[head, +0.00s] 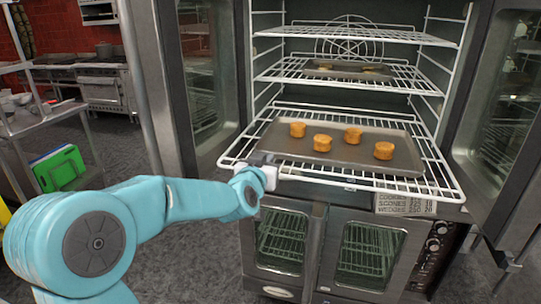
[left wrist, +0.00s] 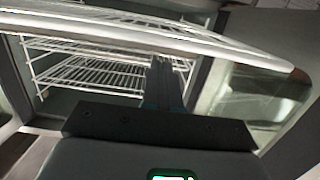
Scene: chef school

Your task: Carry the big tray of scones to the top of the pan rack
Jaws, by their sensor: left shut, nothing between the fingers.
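The big dark tray (head: 352,160) carries several golden scones (head: 322,142) and lies flat on a wire oven rack that is slid partly out of the open oven. My left gripper (head: 268,172) is shut and empty at the front left of the tray, by the rack's front edge. The small gap between its fingers and the tray edge is hard to judge. In the left wrist view its dark fingers (left wrist: 164,85) are together, with the rack's wires crossing above them. My right gripper is in neither view. I cannot make out a pan rack.
The oven doors stand open on the left (head: 205,75) and right (head: 505,120). A smaller tray (head: 345,73) with a few pastries sits on a higher rack. A label (head: 405,204) hangs under the rack. A steel table (head: 40,118) stands at the left, with a green board (head: 60,168) below it.

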